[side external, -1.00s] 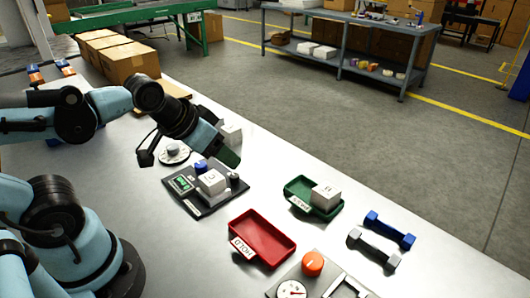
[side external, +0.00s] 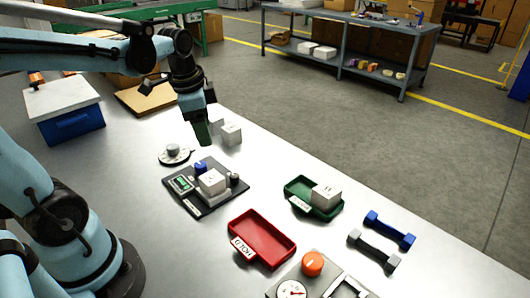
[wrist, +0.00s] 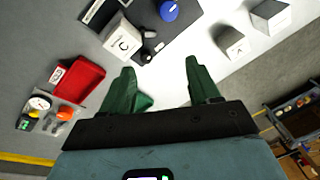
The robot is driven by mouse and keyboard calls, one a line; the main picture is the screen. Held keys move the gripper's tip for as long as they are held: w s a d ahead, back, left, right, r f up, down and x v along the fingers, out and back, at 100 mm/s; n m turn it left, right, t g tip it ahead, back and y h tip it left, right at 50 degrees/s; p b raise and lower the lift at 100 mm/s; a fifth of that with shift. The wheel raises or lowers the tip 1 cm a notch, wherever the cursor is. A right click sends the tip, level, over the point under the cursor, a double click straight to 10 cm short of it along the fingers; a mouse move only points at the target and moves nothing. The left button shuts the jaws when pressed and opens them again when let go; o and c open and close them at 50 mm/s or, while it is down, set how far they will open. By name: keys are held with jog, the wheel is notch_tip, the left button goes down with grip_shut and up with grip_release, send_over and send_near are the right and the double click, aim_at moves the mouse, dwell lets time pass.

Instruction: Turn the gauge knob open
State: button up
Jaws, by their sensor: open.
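The gauge plate (side external: 278,291) lies at the front edge of the side view, with a round white gauge (side external: 291,290) and an orange knob (side external: 312,263) behind it. In the wrist view the orange knob (wrist: 65,114) and the gauge (wrist: 40,103) are small, at the lower left. My gripper (side external: 202,138) points down above the far part of the table, well away from the knob. Its green fingers (wrist: 160,75) are apart with nothing between them in the wrist view. The needle reading is too small to tell.
Between my gripper and the knob are a dark plate (side external: 215,203) with a white cube and blue knob, a red tray (side external: 280,236) and a green tray (side external: 298,186) holding a cube. Two white cubes (side external: 231,135) stand near the gripper. Dumbbell-shaped pieces (side external: 390,231) lie at right.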

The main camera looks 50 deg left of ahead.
aim_at(200, 164)
jog(key=a+f+m+g, duration=0.1)
jog(key=a+m+g, duration=0.15)
jog(key=a, duration=0.25)
jog(key=shift+h, duration=0.3)
jog(key=shift+w+d+f, duration=0.1)
jog(key=shift+w+f, duration=0.05)
jog(key=shift+f, duration=5.75)
jog(key=c, duration=1)
jog(key=shift+c, duration=0.2)
